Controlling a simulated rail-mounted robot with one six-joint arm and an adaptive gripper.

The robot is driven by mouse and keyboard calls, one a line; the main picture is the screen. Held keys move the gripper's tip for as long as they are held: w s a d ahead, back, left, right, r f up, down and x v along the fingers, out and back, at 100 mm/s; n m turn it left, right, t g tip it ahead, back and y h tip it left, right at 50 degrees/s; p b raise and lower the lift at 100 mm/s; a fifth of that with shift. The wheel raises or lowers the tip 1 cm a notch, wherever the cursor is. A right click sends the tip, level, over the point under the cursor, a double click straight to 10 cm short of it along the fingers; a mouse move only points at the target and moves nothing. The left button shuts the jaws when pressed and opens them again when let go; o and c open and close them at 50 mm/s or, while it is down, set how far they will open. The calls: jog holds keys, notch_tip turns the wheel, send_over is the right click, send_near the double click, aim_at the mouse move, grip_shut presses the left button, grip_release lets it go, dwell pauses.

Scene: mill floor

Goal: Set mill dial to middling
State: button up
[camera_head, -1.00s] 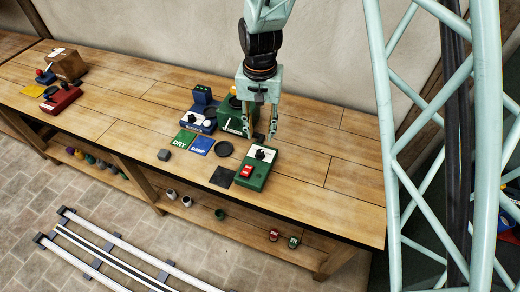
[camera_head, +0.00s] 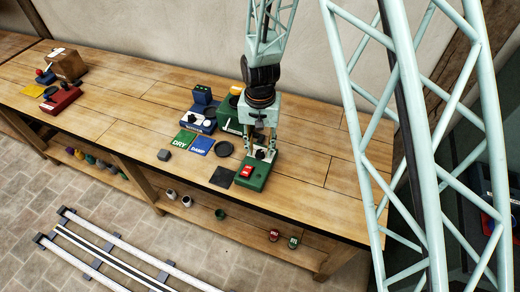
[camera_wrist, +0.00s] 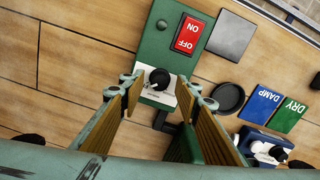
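A green control box (camera_head: 255,180) with a red rocker switch (camera_head: 246,171) stands near the bench's front edge. A black dial knob (camera_wrist: 160,78) sits on its white plate; the scale marks are too small to read. My gripper (camera_head: 260,151) is over the plate, pointing down, with its fingers apart. In the wrist view the gripper (camera_wrist: 157,92) has one finger on each side of the knob with gaps visible; nothing is held. I cannot tell how high the fingertips are above the plate. The red switch (camera_wrist: 188,34) reads ON and OFF.
A larger green machine (camera_head: 229,113) and a blue device (camera_head: 197,121) stand behind and left. Green DRY (camera_head: 184,139) and blue DAMP (camera_head: 201,145) cards, a black round dish (camera_head: 224,148) and a dark square (camera_head: 222,177) lie left. The bench (camera_head: 320,200) is clear to the right.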

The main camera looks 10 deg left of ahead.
jog(key=shift+f, duration=0.25)
jog(key=shift+c, duration=0.5)
jog(key=c, duration=0.7)
jog(key=shift+c, duration=0.2)
jog(key=shift+n+b, duration=0.3)
jog(key=shift+n, duration=0.1)
jog(key=n+b, duration=0.2)
jog(key=n, duration=0.2)
jog(key=shift+n+b, duration=0.9)
jog(key=shift+n, duration=1.5)
